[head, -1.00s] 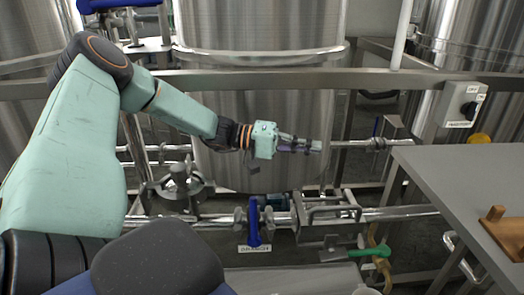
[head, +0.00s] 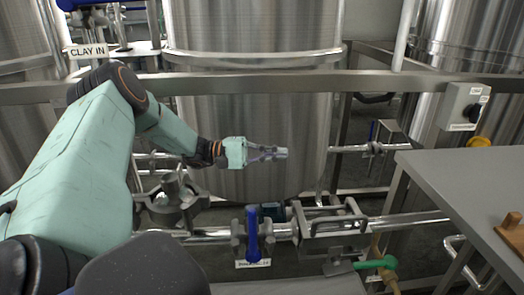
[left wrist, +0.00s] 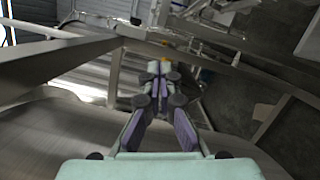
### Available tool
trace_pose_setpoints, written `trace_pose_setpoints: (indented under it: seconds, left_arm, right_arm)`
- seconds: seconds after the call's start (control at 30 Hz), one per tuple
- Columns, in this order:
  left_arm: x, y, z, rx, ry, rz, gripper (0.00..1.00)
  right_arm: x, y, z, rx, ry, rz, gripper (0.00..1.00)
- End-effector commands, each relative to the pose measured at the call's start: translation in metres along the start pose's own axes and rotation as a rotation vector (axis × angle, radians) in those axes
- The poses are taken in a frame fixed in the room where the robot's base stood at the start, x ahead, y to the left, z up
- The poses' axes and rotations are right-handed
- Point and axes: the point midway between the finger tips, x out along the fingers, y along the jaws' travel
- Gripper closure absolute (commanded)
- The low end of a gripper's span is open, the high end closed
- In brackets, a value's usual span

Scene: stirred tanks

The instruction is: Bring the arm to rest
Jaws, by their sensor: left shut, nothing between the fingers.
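My left arm comes in from the left in the head view. Its gripper (head: 283,153) is in front of the steel tank (head: 250,110), pointing right, above the lower pipe. The gripper is shut and empty. In the left wrist view the fingers (left wrist: 157,70) meet at their tips, with nothing between them. My right gripper is not in view.
A steel frame rail (head: 400,82) crosses in front of the tanks. A blue-handled valve (head: 252,235) sits on the lower pipe, with a green handle (head: 376,263) to its right. A grey table (head: 460,185) bearing a brown wooden piece (head: 512,232) stands at the right. A switch box (head: 464,107) is behind it.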

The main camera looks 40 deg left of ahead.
Motion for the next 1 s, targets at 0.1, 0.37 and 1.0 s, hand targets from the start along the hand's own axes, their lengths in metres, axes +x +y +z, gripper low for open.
trace_pose_setpoints:
  seconds: [0.1,0.37,1.0]
  left_arm:
    - [-0.018,0.000,0.000,0.000,0.003,0.001,1.00]
    - [-0.037,0.000,-0.001,0.000,0.001,-0.001,1.00]
    - [0.066,-0.029,-0.001,0.025,0.072,-0.365,1.00]
  right_arm:
    - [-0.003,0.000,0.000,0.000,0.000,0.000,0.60]
    - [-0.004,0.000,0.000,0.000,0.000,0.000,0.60]
    - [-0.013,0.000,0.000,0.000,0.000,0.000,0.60]
